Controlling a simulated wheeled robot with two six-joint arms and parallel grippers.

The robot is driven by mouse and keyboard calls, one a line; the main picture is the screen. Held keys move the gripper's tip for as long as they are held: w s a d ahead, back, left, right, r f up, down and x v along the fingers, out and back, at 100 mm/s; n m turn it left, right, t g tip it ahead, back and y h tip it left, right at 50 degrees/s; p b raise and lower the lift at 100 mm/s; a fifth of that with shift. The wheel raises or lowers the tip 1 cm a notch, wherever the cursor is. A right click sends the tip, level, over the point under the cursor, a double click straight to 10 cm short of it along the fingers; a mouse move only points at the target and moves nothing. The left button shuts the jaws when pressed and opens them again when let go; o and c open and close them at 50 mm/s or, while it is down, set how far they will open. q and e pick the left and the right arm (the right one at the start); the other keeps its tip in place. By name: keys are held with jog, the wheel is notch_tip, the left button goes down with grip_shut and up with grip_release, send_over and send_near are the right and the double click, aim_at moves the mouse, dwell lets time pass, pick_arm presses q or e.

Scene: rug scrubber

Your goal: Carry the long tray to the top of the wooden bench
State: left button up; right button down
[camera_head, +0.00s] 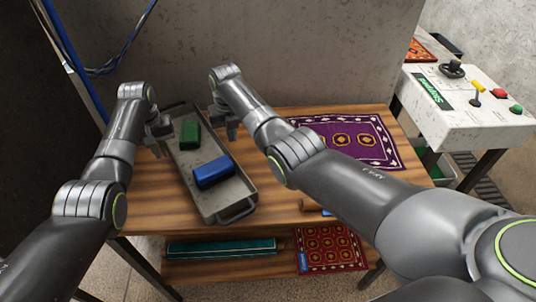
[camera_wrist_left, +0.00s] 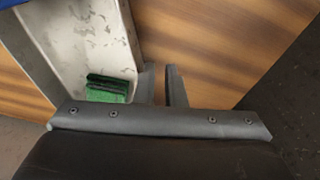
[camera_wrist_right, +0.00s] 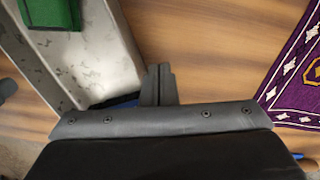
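The long tray (camera_head: 212,201) is a grey metal tray with a loop handle at its near end. It lies slantwise over the left part of the wooden bench (camera_head: 285,211) top. A green block (camera_head: 190,135) and a blue block (camera_head: 213,172) are in it. My left gripper (camera_head: 160,146) is at the tray's left rim, its fingers slightly apart in the left wrist view (camera_wrist_left: 162,85). My right gripper (camera_head: 228,127) is at the right rim, its fingers together in the right wrist view (camera_wrist_right: 159,83). I cannot tell whether the rim is between them.
A purple patterned rug (camera_head: 347,140) lies at the right of the bench top. A lower shelf holds a green roll (camera_head: 221,248) and a red rug (camera_head: 331,248). A white control panel (camera_head: 468,108) stands at the right. A wall is behind the bench.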

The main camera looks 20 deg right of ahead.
pick_arm(q)
jog(key=shift+o, duration=1)
jog(key=shift+a, duration=0.25)
pick_arm(e)
jog(key=shift+d, duration=0.25)
jog(key=c, duration=1.7)
grip_release()
pick_arm(q)
notch_tip(320, 180, up, 12)
jog(key=shift+s, duration=0.35)
pick_arm(e)
jog(key=r, duration=1.2)
jog(key=shift+s, duration=0.4)
pick_arm(q)
jog(key=shift+f, duration=0.2)
pick_arm(e)
jog(key=shift+f, duration=0.15)
